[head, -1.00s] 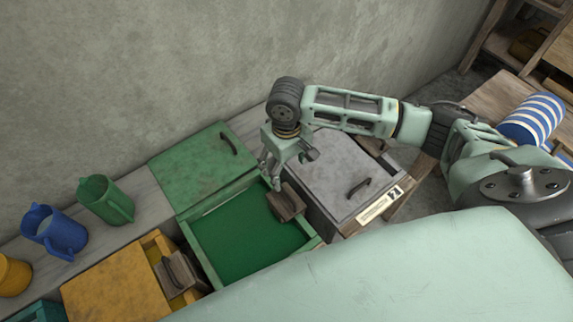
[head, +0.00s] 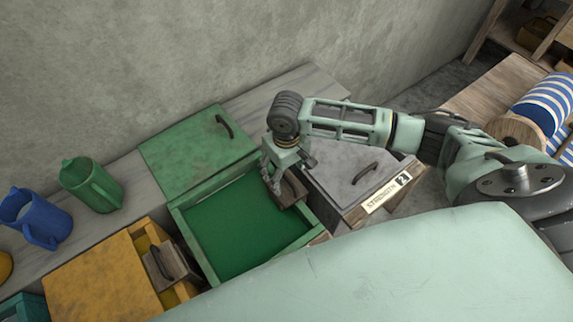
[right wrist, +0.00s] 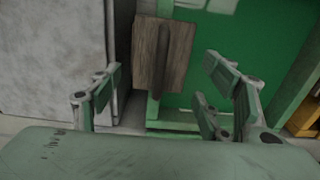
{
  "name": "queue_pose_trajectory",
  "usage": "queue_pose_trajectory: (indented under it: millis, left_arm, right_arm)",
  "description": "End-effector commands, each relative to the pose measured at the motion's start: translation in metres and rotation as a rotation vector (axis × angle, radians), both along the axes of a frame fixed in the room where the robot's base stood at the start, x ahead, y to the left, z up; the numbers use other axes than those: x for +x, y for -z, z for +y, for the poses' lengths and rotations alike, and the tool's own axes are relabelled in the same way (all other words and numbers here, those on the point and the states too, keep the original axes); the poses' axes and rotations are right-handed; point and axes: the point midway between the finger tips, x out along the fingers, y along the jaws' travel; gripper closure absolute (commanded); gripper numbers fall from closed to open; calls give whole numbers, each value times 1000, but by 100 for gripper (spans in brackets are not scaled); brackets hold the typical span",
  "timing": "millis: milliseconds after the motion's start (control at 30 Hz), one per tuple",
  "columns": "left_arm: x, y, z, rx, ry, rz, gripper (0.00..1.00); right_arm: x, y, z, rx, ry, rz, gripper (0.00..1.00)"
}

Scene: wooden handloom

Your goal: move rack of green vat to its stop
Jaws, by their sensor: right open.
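The green vat (head: 182,222) stands open on the bench, full of green liquid, with its green lid (head: 190,150) lying behind it. Its rack, a brown wooden block with a dark handle (head: 293,190), sits at the vat's right side. My right gripper (head: 274,184) is at the rack's left top in the head view and partly covers it. In the right wrist view the open fingers (right wrist: 165,95) stand apart, and the rack (right wrist: 150,55) shows beyond and between them, with its dark upright handle. I cannot tell whether the fingers touch it. My left gripper is not in view.
A grey lidded vat (head: 340,165) with a "STRENGTH 2" label (head: 388,193) stands close on the right. A yellow vat (head: 100,285) with its own rack (head: 165,265) is on the left. Green (head: 92,185) and blue (head: 38,220) jugs stand behind it.

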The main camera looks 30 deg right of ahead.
Motion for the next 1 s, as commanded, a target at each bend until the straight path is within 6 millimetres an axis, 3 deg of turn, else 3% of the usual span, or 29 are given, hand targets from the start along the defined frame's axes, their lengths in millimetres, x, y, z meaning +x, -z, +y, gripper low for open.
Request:
queue_pose_trajectory:
  millis: [267,867,1000]
  left_arm:
    - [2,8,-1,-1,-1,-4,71]
    - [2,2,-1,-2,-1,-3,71]
    - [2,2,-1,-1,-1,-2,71]
  right_arm:
    - [0,31,0,0,0,1,30]
    - [0,36,0,0,-1,0,30]
    - [0,36,0,0,0,0,42]
